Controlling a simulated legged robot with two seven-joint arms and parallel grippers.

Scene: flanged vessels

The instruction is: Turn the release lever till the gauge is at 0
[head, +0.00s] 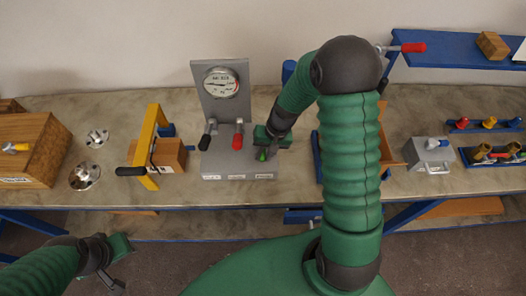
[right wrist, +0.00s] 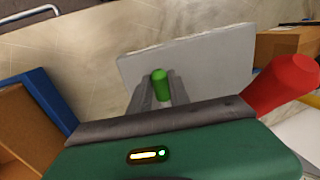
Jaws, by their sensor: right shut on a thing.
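A grey stand with an upright panel (head: 238,103) carries a round white gauge (head: 221,83); its needle is too small to read surely. Three levers rise from its base: one with a black grip (head: 209,127), one with a red grip (head: 238,135) and one with a green grip (head: 263,154). My right gripper (head: 266,151) is shut on the green-gripped lever. In the right wrist view the green grip (right wrist: 160,84) stands between the two fingers, and the red grip (right wrist: 283,84) is close on the right. My left gripper (head: 115,284) is low at the left, away from the bench; its jaw opening is unclear.
Small labels on the stand's front edge are unreadable. A yellow frame with a black handle (head: 133,171) and a wooden box (head: 170,155) stand to the left. A grey box (head: 428,152) and blue racks (head: 484,126) are at the right. My right arm hides part of the bench.

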